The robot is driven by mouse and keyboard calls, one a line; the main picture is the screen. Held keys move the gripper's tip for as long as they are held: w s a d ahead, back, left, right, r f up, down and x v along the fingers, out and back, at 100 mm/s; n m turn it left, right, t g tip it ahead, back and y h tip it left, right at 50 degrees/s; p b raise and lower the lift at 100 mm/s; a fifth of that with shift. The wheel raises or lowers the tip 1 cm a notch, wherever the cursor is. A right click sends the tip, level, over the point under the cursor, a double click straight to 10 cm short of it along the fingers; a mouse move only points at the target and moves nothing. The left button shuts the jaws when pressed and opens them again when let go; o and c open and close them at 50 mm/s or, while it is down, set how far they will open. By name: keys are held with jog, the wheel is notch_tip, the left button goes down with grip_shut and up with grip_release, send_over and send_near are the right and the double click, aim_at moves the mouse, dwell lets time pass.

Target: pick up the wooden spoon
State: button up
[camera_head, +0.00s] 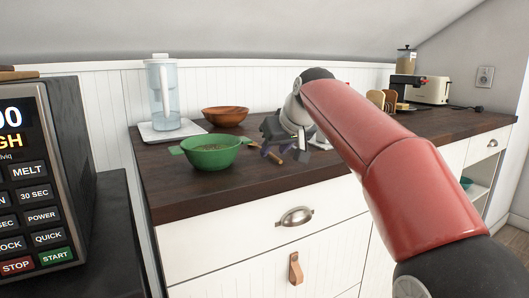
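A thin brown wooden piece, which looks like part of the wooden spoon (286,149), shows under my gripper on the dark countertop, right of the green bowl. Most of it is hidden by the gripper. My gripper (283,155) points down over it, with its fingertips low near the counter surface. The fingers are small and dark here, and I cannot tell whether they are open or shut on the spoon, or whether they touch it.
A green two-handled bowl (211,157) stands just left of my gripper. A wooden bowl (225,116) and a water pitcher (162,92) on a white board (150,134) stand behind it. A toaster (433,90) is far right. A microwave (68,125) stands at left.

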jog(key=shift+w+a+f, duration=0.2)
jog(key=shift+w+f, duration=0.1)
jog(key=shift+f, duration=0.05)
grip_shut()
jog(key=shift+r, duration=0.15)
